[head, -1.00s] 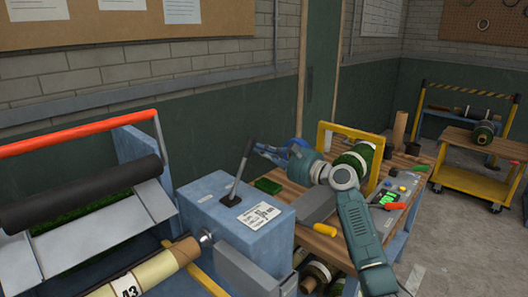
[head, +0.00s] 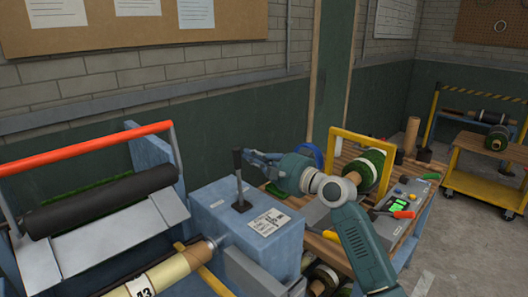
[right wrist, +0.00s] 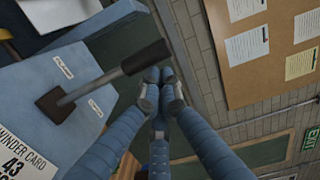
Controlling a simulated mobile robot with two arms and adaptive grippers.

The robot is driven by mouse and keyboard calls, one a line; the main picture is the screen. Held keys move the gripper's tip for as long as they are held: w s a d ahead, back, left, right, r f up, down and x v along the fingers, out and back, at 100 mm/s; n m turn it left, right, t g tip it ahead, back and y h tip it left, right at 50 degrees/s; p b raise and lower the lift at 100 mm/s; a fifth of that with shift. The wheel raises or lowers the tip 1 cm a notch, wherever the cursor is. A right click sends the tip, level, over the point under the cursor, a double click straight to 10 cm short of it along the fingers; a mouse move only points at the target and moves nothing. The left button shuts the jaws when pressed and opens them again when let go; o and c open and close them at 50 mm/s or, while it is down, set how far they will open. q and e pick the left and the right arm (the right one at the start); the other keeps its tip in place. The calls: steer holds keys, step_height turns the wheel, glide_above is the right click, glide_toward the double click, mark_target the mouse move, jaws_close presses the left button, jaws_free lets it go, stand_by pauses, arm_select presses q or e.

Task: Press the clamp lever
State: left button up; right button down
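The clamp lever (head: 239,179) is a dark lever with a black grip on top of the blue winder box (head: 208,226). It stands nearly upright in the head view, tipped slightly left. My right gripper (head: 247,157) is at the grip's right side, fingers pointing left. In the right wrist view the lever (right wrist: 118,73) slants up from its square base, and its black grip lies just beyond the fingertips of my right gripper (right wrist: 161,86). The fingertips are drawn together with nothing between them. Contact with the grip looks likely but is not clear. My left gripper is out of view.
A winder card (head: 266,222) lies on the box. Left of it is a red-barred frame (head: 88,141) with a black roller (head: 100,202). A wooden bench with a yellow frame (head: 334,150) and turf roll (head: 371,170) stands right. A yellow cart (head: 479,184) is farther back.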

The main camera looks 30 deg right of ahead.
steer(key=s+a+f+n+p, duration=0.1)
steer(key=s+a+n+p, duration=0.1)
steer(key=a+n, duration=0.3)
steer(key=a, duration=0.2)
steer(key=shift+s+a+f, duration=0.15)
steer(key=shift+s+a, duration=0.15)
steer(key=shift+s, duration=0.1)
steer(key=shift+f, duration=0.1)
steer(key=shift+p, duration=0.3)
